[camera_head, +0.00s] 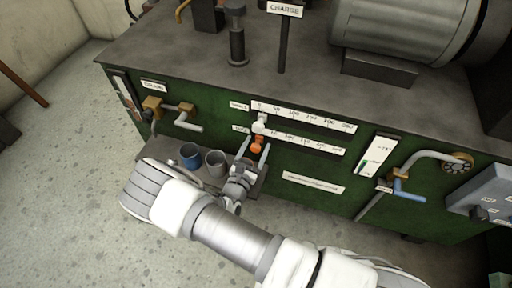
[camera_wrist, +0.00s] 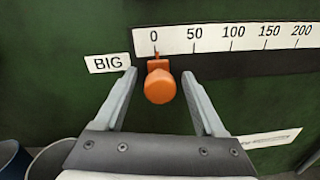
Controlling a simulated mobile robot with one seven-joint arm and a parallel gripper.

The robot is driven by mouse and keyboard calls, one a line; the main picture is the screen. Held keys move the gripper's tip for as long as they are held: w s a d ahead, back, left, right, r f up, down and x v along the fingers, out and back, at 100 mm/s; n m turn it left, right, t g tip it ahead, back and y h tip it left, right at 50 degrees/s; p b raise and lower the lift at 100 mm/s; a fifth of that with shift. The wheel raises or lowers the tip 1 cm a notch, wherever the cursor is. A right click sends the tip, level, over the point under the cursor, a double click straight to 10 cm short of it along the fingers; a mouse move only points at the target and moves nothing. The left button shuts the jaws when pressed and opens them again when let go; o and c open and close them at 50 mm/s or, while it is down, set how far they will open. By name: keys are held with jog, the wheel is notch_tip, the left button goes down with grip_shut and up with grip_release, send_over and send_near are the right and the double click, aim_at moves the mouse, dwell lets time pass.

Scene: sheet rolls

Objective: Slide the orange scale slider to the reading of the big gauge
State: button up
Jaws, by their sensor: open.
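The orange slider (camera_head: 257,146) sits at the left end of the lower scale (camera_head: 305,142) on the green machine front. In the wrist view the slider knob (camera_wrist: 160,86) stands under the 0 mark of the scale (camera_wrist: 230,37), beside a label reading BIG (camera_wrist: 108,63). My gripper (camera_wrist: 160,80) is open, with one finger on each side of the knob and a gap on both sides. In the head view my gripper (camera_head: 254,146) reaches up to the slider from below. No big gauge with a readable value can be made out in either view.
A white slider (camera_head: 261,123) sits on the upper scale (camera_head: 302,117). A blue cup (camera_head: 190,156) and a grey cup (camera_head: 215,163) stand on a low shelf left of my gripper.

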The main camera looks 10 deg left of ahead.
jog(key=shift+c, duration=0.4)
grip_shut()
dwell(1.1)
